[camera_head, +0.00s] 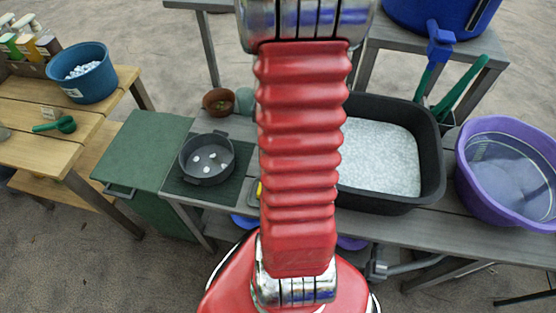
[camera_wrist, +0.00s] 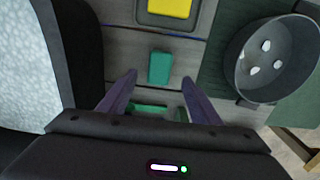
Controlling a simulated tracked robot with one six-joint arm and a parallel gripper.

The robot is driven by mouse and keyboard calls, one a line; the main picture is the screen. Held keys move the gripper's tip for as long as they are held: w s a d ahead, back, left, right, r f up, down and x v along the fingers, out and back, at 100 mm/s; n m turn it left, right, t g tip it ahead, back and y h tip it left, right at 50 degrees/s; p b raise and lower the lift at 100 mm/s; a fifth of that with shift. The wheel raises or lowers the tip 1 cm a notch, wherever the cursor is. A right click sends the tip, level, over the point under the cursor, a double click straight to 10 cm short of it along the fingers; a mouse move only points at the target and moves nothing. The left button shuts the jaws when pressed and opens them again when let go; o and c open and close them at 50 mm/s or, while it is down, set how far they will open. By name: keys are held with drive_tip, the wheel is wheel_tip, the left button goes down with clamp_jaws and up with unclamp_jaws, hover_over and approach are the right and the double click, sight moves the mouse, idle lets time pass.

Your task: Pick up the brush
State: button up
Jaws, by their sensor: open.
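My gripper (camera_wrist: 160,77) shows in the wrist view, with its two purple fingers apart and nothing held between them. A small green block-like piece (camera_wrist: 160,67) lies on the grey tabletop, just past and between the fingertips in the picture. Another green piece (camera_wrist: 149,107) shows lower between the fingers and is partly hidden by the gripper body. I cannot tell whether either is the brush or part of it. In the head view my arm hides the gripper and this part of the table.
A grey pot (camera_head: 207,160) with white pebbles stands on a dark green mat, left of my arm. A black tub (camera_head: 434,180) of white granules and a purple basin (camera_head: 472,187) stand to the right. A yellow item (camera_wrist: 170,8) lies beyond the green block.

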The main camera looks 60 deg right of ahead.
drive_tip(key=shift+f, duration=1.2)
drive_tip(key=shift+f, duration=0.15)
drive_tip(key=shift+f, duration=2.45)
drive_tip(key=shift+c, duration=0.5)
drive_tip(key=c, duration=1.1)
drive_tip(key=shift+c, duration=0.2)
drive_tip(key=shift+r, duration=0.15)
wheel_tip(320, 180, up, 10)
drive_tip(key=shift+f, duration=0.15)
